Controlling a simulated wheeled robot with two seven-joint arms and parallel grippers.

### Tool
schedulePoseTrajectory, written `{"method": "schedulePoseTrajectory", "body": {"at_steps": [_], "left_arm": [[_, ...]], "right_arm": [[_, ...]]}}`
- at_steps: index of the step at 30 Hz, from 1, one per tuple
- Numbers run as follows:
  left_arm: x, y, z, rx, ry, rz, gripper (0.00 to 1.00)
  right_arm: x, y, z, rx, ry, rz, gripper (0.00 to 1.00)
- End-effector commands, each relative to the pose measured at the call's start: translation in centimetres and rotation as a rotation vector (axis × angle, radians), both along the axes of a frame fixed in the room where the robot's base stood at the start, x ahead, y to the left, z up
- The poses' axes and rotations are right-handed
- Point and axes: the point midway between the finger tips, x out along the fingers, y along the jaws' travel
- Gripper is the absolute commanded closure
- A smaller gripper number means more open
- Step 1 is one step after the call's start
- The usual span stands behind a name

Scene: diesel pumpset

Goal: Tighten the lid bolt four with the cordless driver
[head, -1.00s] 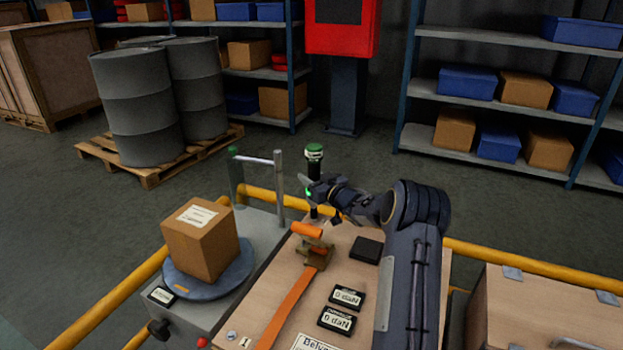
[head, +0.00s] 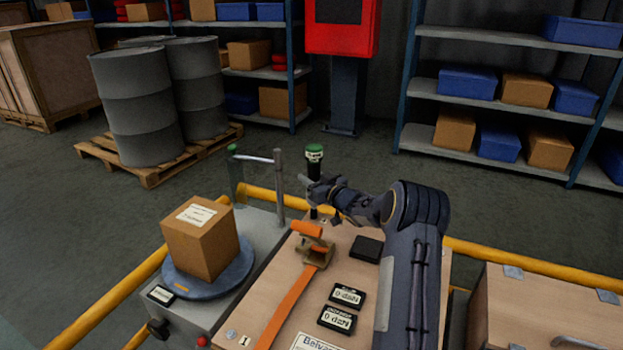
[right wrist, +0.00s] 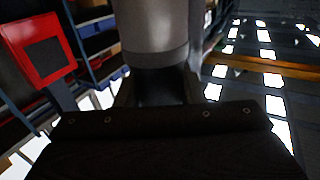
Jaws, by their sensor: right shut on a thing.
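My right gripper (head: 315,190) is above the far edge of the wooden lid (head: 285,262). It is shut on an upright dark cylinder with a green labelled top, which I take as the cordless driver (head: 314,160). In the right wrist view a grey cylindrical body (right wrist: 155,40) stands between the fingers. The driver's lower end points down at the far edge of the lid; whether it touches a bolt I cannot tell. Lid bolt four cannot be made out. A bolt (head: 231,334) shows beside the label "1" at the near left. My left gripper is not in view.
An orange strap (head: 290,300) with a ratchet (head: 316,252) crosses the lid. Two "0 daN" displays (head: 347,296) and a black box (head: 366,249) lie on it. A carton (head: 200,240) sits on a round plate at left. A yellow rail (head: 500,262) runs behind.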

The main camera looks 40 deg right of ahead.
Motion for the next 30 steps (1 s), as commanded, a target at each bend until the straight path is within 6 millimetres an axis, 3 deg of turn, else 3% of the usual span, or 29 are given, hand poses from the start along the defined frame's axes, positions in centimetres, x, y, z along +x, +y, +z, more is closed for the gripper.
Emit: {"method": "schedulePoseTrajectory", "body": {"at_steps": [18,30], "left_arm": [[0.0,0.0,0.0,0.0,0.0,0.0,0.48],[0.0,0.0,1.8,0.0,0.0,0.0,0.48]], "right_arm": [[-0.1,-0.1,-0.4,0.0,0.008,-0.002,1.0],[0.0,-0.1,2.3,-0.002,0.002,-0.002,1.0]]}}
